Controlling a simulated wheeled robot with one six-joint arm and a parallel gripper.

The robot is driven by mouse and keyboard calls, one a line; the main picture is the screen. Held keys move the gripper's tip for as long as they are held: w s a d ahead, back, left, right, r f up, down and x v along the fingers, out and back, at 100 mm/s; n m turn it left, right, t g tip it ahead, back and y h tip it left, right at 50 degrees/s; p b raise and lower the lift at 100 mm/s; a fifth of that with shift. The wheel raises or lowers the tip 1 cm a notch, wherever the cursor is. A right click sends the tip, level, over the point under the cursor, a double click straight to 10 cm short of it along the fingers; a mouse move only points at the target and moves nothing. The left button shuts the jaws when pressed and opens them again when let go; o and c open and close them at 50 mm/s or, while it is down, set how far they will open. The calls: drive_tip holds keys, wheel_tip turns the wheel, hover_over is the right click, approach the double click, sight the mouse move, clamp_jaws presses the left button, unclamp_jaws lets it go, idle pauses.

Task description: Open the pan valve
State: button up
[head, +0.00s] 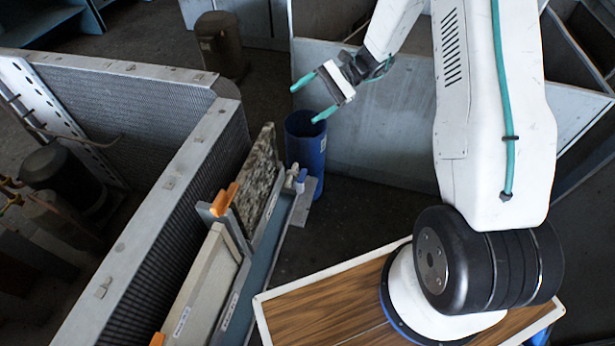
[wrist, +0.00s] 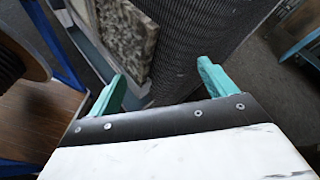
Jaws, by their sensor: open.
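The pan valve (head: 295,180) appears as a small grey and blue fitting at the far end of the long blue-grey pan (head: 262,285), beside the blue cylinder. Its handle position is too small to tell. My gripper (head: 313,98) is open and empty, up and slightly right of the valve in the head view, apart from it. In the wrist view my gripper's teal fingers (wrist: 160,75) are spread with nothing between them. I cannot make out the valve in the wrist view.
A blue cylinder (head: 305,138) stands just behind the valve. A speckled panel (head: 258,170), orange clips (head: 225,198) and a pale framed panel (head: 203,280) line the housing's finned wall (head: 165,210). A grey sheet-metal wall (head: 375,125) stands behind. Dark floor right of the pan is clear.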

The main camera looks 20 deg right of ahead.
drive_tip(key=w+d+f+m+t+y, duration=0.1)
drive_tip(key=w+d+f+m+t, duration=0.15)
drive_tip(key=f, duration=0.65)
drive_tip(key=w+d+f+m+t+y, duration=0.1)
drive_tip(key=d+f+m+t+y, duration=0.2)
drive_tip(key=f, duration=0.7)
drive_tip(key=m+t+h, duration=0.3)
drive_tip(key=m+t, duration=0.4)
drive_tip(key=m, duration=0.1)
approach(302, 176)
drive_tip(key=x, duration=0.8)
drive_tip(key=shift+w, duration=0.25)
drive_tip(key=shift+d+f+g, duration=0.1)
drive_tip(key=shift+g, duration=0.15)
drive_tip(key=c, duration=1)
